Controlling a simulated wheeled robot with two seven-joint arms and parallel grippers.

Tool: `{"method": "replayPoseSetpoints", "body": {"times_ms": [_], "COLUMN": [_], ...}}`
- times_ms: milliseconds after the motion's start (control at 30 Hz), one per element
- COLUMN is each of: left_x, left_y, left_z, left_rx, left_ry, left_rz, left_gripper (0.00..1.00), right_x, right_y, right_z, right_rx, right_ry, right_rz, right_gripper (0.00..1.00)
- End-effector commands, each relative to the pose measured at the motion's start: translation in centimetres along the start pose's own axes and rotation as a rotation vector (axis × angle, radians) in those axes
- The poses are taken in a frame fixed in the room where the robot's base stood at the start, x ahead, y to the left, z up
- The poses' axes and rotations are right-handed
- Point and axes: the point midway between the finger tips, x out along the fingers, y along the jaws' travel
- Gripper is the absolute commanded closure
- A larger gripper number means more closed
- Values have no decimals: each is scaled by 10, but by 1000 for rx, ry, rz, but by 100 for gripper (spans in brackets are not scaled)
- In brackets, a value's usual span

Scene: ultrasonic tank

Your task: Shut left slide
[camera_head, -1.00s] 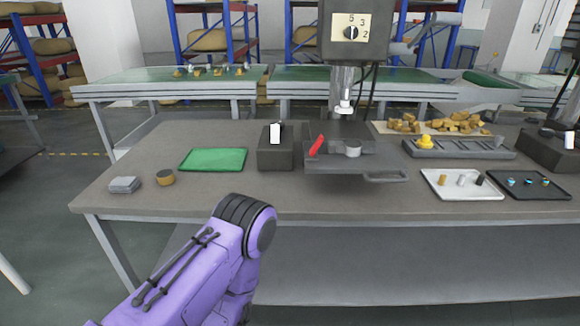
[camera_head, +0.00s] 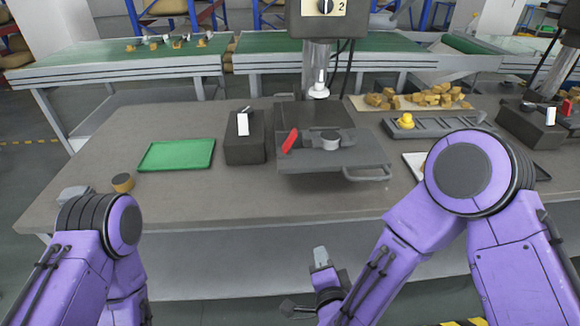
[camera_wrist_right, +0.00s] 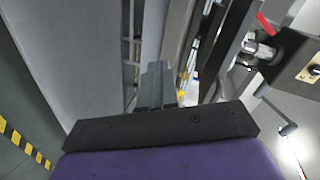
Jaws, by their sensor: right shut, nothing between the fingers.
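The left slide (camera_head: 300,161) is a dark grey plate with a bar handle (camera_head: 367,174) on its front edge. It sits under the press (camera_head: 316,60) in the middle of the bench and sticks out towards me. A red clamp lever (camera_head: 290,140) and a round grey part (camera_head: 329,140) are on it. My right gripper (camera_head: 320,257) is shut and empty, in front of the bench edge and below the handle, apart from it. Its closed fingers show in the right wrist view (camera_wrist_right: 156,85). My left arm shows at lower left, but its gripper is out of view.
A black box with a white switch (camera_head: 243,124) stands left of the slide, beside a green tray (camera_head: 177,154). A grey rack (camera_head: 430,125) and wooden pieces (camera_head: 420,97) lie right. My right arm hides part of a white tray (camera_head: 412,160). Another station stands far right.

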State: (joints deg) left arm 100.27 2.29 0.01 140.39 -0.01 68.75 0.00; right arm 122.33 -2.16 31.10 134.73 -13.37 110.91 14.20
Motion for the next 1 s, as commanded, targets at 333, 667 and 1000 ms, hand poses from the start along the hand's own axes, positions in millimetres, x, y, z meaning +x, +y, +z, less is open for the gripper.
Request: {"method": "replayPoseSetpoints", "body": {"times_ms": [333,667,1000], "left_x": [-19,-39,-53], "left_y": [-2,-4,-5], "left_z": [-8,-16,-22], "left_rx": [0,0,0], "left_ry": [0,0,0], "left_rz": [0,0,0], "left_gripper": [14,14,14], "right_x": [-4,64,113], "right_y": [-129,-147,-158], "right_z": [9,1,-2], "right_rx": [345,341,338], "right_ry": [39,41,40], "right_rz": [-278,-275,-275], "right_gripper": [100,100,100]}}
